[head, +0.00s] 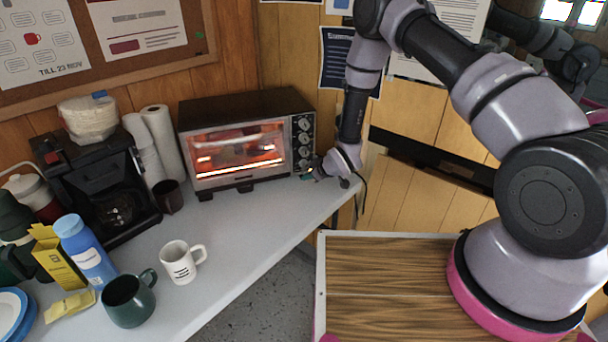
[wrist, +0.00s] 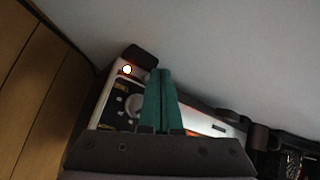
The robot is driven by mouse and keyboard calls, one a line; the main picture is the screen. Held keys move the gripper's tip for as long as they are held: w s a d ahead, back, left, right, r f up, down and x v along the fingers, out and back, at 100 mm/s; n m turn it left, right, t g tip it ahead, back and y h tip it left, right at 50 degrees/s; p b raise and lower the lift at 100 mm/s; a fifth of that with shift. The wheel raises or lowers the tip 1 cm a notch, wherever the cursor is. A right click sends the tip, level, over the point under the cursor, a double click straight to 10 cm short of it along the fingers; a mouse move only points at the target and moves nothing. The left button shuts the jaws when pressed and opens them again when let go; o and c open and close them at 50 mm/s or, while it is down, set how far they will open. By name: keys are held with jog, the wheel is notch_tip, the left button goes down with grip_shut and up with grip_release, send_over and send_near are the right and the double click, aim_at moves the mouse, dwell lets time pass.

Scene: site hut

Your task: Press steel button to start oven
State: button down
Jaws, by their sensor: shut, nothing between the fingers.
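The toaster oven (head: 240,140) stands at the back of the white counter, and its window glows orange inside. Its control panel (head: 303,140) with several knobs is on its right side. My gripper (head: 313,174) is at the bottom of that panel, with its fingers shut and empty. In the wrist view the green fingers (wrist: 160,75) reach to the panel's lower end, beside a knob (wrist: 132,104). A bright lit spot (wrist: 127,69) shows just left of the fingertips. Contact cannot be told.
A white mug (head: 180,264), a dark green mug (head: 128,300) and a blue bottle (head: 85,250) stand on the front of the counter (head: 235,225). A coffee maker (head: 90,180) and paper rolls (head: 160,140) stand left of the oven. The counter before the oven is clear.

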jog(key=shift+s+d, duration=0.15)
jog(key=shift+s, duration=0.25)
jog(key=shift+s, duration=0.1)
jog(key=shift+s+d, duration=0.35)
jog(key=shift+s, duration=0.35)
jog(key=shift+s+d, duration=0.3)
jog(key=shift+s, duration=0.45)
jog(key=shift+s+d, duration=0.35)
jog(key=shift+s, duration=0.35)
